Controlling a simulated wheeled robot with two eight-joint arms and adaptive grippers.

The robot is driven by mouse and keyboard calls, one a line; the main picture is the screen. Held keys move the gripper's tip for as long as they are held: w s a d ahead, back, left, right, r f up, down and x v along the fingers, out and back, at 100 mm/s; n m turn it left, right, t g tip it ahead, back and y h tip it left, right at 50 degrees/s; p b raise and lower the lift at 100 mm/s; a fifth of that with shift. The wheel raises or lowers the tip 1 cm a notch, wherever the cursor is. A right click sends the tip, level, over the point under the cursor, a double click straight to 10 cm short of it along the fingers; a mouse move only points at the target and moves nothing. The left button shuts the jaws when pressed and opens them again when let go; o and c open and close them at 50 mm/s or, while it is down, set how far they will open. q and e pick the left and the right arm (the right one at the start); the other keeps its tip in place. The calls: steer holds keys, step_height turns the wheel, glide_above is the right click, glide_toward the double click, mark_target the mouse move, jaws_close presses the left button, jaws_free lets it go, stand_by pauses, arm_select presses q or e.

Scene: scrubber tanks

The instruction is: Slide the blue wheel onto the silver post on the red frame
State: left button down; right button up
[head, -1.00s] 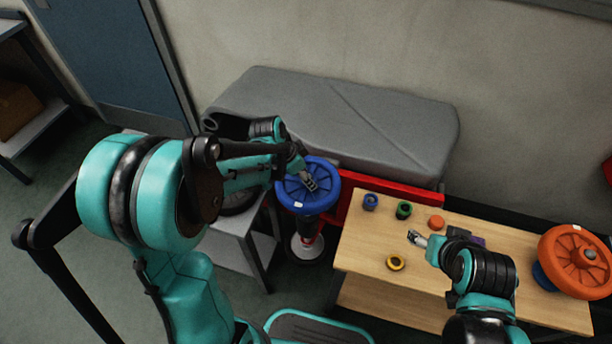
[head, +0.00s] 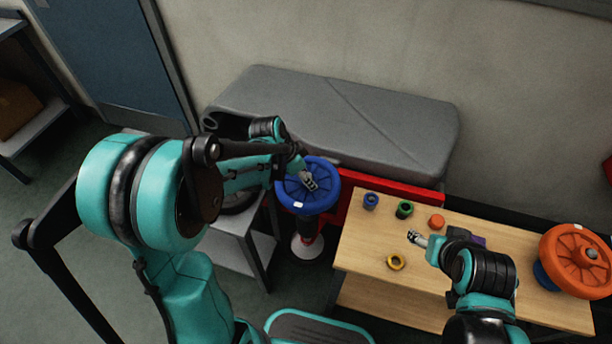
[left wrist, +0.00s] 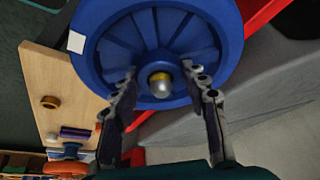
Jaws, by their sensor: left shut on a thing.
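The blue wheel (head: 322,172) is in the middle of the head view, level or nearly so, over the left end of the red frame (head: 394,190). My left gripper (head: 309,182) is shut on the blue wheel near its hub. In the left wrist view its fingers (left wrist: 168,92) stand on either side of the hub of the blue wheel (left wrist: 100,45). A rounded silver tip with a yellow ring (left wrist: 160,84) shows at the wheel's centre; I cannot tell whether it is the post. My right gripper (head: 413,237) is over the wooden table, its jaws too small to judge.
The wooden table (head: 360,240) holds small blue, green, orange and yellow rings. An orange wheel (head: 570,270) is at its right end. A grey padded body (head: 340,110) lies behind the red frame. A grey side table (head: 232,222) is left of the blue wheel.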

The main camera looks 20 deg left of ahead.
stand_by(0.4)
arm_select(q)
steer(key=c, duration=0.7)
jaws_free()
steer(key=shift+c, duration=0.2)
steer(key=shift+f, duration=0.1)
steer(key=shift+r, duration=0.2)
steer(key=shift+r+p, duration=3.95)
steer(key=shift+r, duration=0.95)
steer(key=s+a+r+n+t+y, duration=0.1)
steer(key=s+r+n, duration=0.3)
steer(key=s, duration=0.4)
steer(key=s+a+r+n+t+y, duration=0.1)
steer(key=s+r+n+t+y, duration=0.1)
steer(key=s, duration=0.6)
step_height(320, 180, up, 3)
steer(key=n+t, duration=0.1)
steer(key=n, duration=0.2)
steer(key=shift+s+a+f, duration=0.15)
steer(key=shift+s, duration=0.1)
